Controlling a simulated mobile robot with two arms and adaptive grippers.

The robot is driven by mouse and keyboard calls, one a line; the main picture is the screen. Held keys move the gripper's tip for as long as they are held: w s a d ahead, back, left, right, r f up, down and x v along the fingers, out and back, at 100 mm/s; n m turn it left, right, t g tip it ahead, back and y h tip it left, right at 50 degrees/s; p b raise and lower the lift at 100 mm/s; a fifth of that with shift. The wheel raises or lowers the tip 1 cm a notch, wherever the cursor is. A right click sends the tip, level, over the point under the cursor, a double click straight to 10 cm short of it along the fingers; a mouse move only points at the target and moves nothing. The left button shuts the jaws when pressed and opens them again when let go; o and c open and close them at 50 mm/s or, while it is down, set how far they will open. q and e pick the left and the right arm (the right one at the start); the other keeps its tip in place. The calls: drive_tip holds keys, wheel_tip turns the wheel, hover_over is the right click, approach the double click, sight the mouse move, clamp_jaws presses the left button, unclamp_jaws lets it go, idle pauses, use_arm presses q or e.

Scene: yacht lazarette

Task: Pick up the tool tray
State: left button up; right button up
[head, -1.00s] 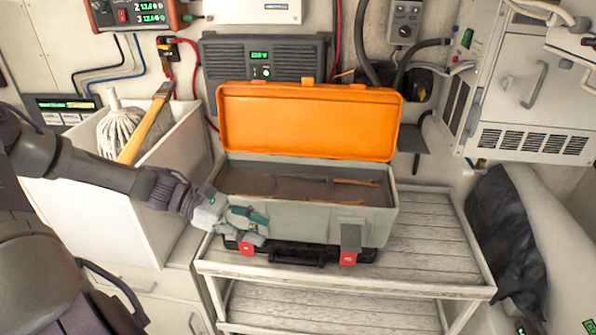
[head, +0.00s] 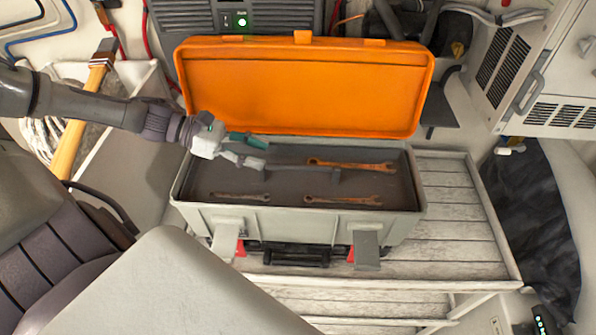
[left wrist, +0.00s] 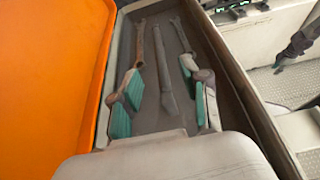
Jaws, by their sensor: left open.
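The tool tray (head: 285,182) is a dark, shallow insert inside the open grey toolbox (head: 300,222). A raised bar handle (head: 300,168) runs along its middle, and rusty wrenches (head: 350,165) lie on both sides of it. My left gripper (head: 252,152) is open over the left part of the tray. In the left wrist view its teal-padded fingers (left wrist: 163,90) stand apart on either side of the bar handle (left wrist: 170,85), with gaps visible. Whether the fingertips touch the tray floor is unclear. My right gripper is not identifiable.
The orange lid (head: 300,88) stands open behind the tray, near my left gripper. The toolbox sits on a white slatted bench (head: 460,220) with free room at right.

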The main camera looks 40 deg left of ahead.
sight(296, 165)
use_arm(q)
drive_tip(key=x, duration=0.3)
drive_tip(key=shift+d+f+b, duration=0.2)
drive_tip(key=shift+f+b, duration=0.05)
drive_tip(key=shift+b, duration=0.15)
drive_tip(key=shift+b+x, duration=0.95)
drive_tip(key=shift+x, duration=0.6)
drive_tip(key=b+x, duration=0.1)
drive_tip(key=b, duration=0.2)
drive_tip(key=b+x, duration=0.2)
drive_tip(key=b, duration=0.1)
drive_tip(key=shift+w+f, duration=0.25)
drive_tip(key=shift+f, duration=0.15)
drive_tip(key=shift+d+r+b, duration=0.15)
drive_tip(key=shift+b, duration=0.15)
drive_tip(key=shift+r, duration=0.1)
use_arm(e)
wheel_tip(296, 165, down, 9)
drive_tip(key=shift+w+a, duration=0.2)
drive_tip(key=shift+w, duration=0.05)
use_arm(q)
drive_tip(key=shift+c, duration=0.2)
clamp_jaws()
use_arm(e)
drive_tip(key=shift+w, duration=0.1)
